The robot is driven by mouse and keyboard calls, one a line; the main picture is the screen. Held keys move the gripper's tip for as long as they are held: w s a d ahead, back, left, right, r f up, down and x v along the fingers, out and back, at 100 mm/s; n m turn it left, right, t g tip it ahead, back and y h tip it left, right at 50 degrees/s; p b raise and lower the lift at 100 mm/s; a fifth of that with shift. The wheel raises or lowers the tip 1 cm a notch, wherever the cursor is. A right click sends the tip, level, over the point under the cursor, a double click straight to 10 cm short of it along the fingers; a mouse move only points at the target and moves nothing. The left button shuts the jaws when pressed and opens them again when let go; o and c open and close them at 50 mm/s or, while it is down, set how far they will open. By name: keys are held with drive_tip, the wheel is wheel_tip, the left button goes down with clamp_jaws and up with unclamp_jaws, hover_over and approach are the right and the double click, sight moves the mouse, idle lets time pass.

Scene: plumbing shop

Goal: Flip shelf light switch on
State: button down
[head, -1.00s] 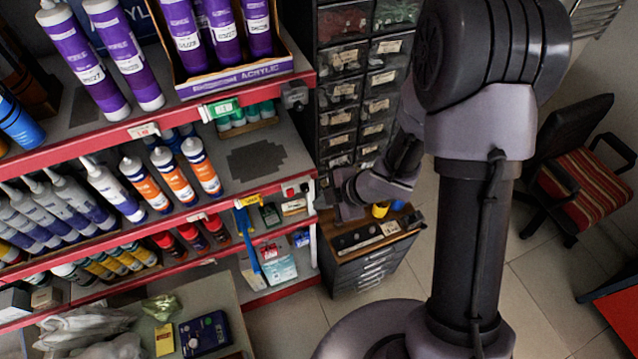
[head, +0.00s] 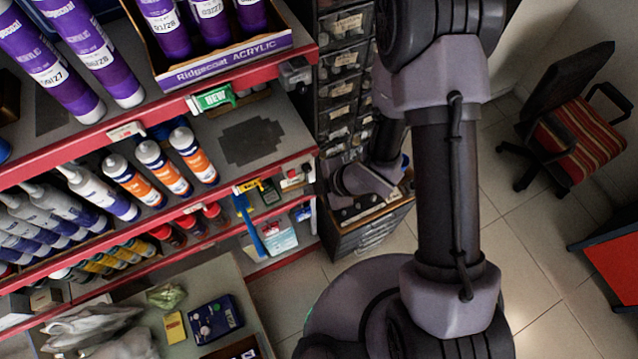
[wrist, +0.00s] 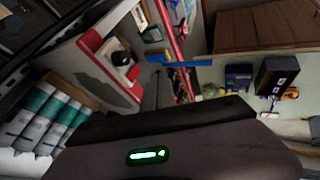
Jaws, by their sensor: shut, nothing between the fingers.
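A small white switch box (head: 292,177) with a red part sits at the right end of a red-edged shelf in the head view. In the wrist view, a white plate with a dark raised part (wrist: 121,60) on the red shelf end appears to be the same switch; its position on or off cannot be told. My gripper (head: 326,190) is shut and empty, just right of the switch in the head view. A small gap seems to separate them, but contact is hard to judge. The gripper's dark body with a green light fills the bottom of the wrist view.
A grey box (head: 294,73) is on the upper shelf's end. Cartridges line the shelves. A drawer cabinet (head: 345,90) stands behind my arm, and a low cabinet (head: 365,230) stands below it. A chair (head: 580,130) is right; open floor lies between.

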sight(290, 178)
drive_tip(key=w+a+f+p, duration=0.1)
drive_tip(key=w+a+f, duration=0.2)
drive_tip(key=w+a, duration=0.1)
drive_tip(key=shift+w, duration=0.1)
idle(0.3)
drive_tip(key=shift+w+r+p, duration=0.15)
drive_tip(key=shift+r+p, duration=0.15)
drive_tip(key=shift+r, duration=0.45)
idle(0.4)
